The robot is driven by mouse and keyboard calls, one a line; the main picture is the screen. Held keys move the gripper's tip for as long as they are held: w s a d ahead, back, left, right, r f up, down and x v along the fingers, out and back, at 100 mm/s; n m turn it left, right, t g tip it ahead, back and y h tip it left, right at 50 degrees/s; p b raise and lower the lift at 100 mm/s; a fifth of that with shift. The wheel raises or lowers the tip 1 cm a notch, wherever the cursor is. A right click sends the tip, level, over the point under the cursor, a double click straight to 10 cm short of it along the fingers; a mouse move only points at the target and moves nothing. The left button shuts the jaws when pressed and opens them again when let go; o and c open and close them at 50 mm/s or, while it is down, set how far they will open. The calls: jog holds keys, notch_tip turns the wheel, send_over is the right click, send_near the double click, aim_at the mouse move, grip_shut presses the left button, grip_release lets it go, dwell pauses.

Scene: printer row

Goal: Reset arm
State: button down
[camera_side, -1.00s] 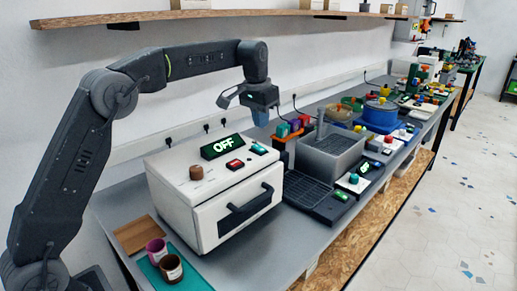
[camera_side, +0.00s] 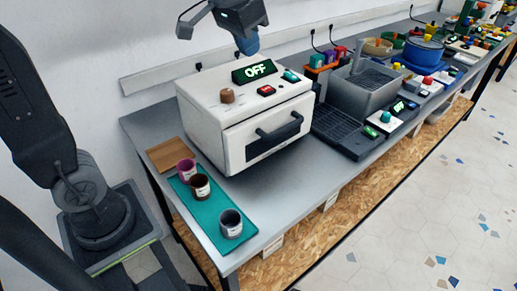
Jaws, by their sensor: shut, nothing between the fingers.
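My gripper (camera_side: 247,45) is at the top of the view, pointing down, with blue fingertips. It is shut and empty, and appears above or behind the back edge of the white oven-like machine (camera_side: 210,115). The machine's front door is closed, and its green display (camera_side: 254,71) reads OFF. A red button (camera_side: 266,91), a teal button (camera_side: 291,76) and a brown knob (camera_side: 227,96) are on its top. The upper part of my arm is cut off by the frame.
A teal mat (camera_side: 203,212) at the table's near left end holds a pink cup (camera_side: 187,171), a brown cup (camera_side: 200,187) and a dark grey cup (camera_side: 231,224). A wooden board (camera_side: 169,154) lies behind. A grey sink (camera_side: 365,92) and a blue pot (camera_side: 420,54) stand farther right.

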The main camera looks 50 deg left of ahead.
jog(key=s+d+f+t, duration=0.1)
jog(key=s+f, duration=0.3)
jog(key=s, duration=0.4)
jog(key=s+d+f, duration=0.1)
jog(key=s+f, duration=0.3)
jog(key=s, duration=0.5)
jog(key=shift+f+t, duration=0.3)
jog(key=shift+t, duration=0.1)
